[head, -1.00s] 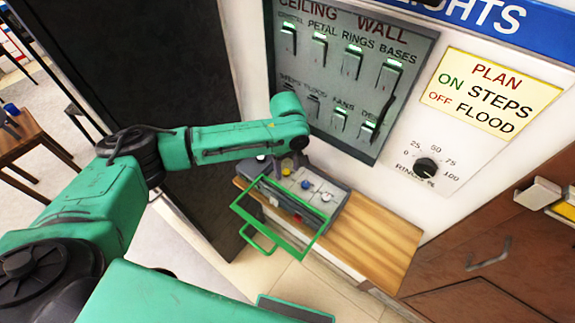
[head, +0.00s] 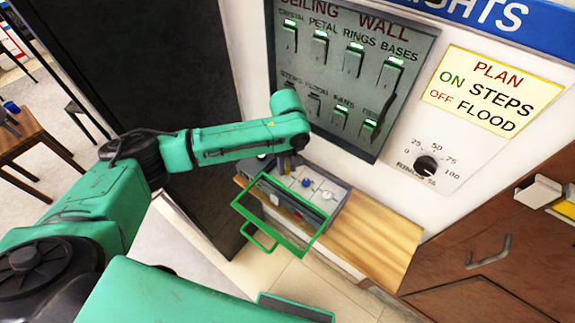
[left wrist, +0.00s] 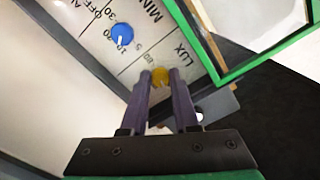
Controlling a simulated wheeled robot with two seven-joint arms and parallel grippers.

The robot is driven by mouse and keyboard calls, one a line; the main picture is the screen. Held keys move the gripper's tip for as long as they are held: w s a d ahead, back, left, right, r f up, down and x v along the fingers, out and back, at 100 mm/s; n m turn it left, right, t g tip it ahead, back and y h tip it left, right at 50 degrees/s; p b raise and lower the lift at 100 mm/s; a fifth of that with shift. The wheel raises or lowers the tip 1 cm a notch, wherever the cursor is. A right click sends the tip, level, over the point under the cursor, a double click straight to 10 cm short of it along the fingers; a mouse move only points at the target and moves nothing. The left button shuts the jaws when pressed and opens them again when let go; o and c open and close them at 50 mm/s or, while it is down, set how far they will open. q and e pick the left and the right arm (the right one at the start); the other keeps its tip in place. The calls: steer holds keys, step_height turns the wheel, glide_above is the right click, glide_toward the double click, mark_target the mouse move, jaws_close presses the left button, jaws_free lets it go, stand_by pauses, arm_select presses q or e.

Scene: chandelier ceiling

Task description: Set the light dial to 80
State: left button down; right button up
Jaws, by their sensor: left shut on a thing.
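A grey control box (head: 338,210) with small knobs stands on a wooden shelf, its green-framed cover (head: 262,228) tilted open toward me. In the left wrist view, a yellow knob (left wrist: 160,75) sits next to the word LUX on the box's pale top. My left gripper (left wrist: 161,82) is shut on this yellow knob, one purple finger on each side. In the head view, my left gripper (head: 290,166) points down at the box. The knob's pointer and most of its scale are hidden by the fingers. My right gripper is not in view.
A blue knob (left wrist: 122,34) with its own scale sits beside the yellow one. The cover's green frame shows close to the right of the fingers. A grey switch panel (head: 340,75) and a black 0–100 dial (head: 427,166) are on the wall. The shelf's right part (head: 375,235) is bare.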

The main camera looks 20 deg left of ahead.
arm_select(q)
steer(key=m, duration=0.8)
steer(key=shift+a, duration=0.15)
steer(key=m, duration=0.4)
steer(key=shift+a+m, duration=0.1)
steer(key=shift+m, duration=0.2)
steer(key=m, duration=0.4)
steer(key=shift+m, duration=0.3)
steer(key=m, duration=0.3)
steer(key=shift+w+a+m, duration=0.1)
steer(key=shift+m, duration=0.2)
steer(key=m, duration=0.4)
steer(key=shift+w+m, duration=0.1)
steer(key=shift+m, duration=0.2)
steer(key=m, duration=0.4)
steer(key=shift+w, duration=0.1)
steer(key=shift+m, duration=2.3)
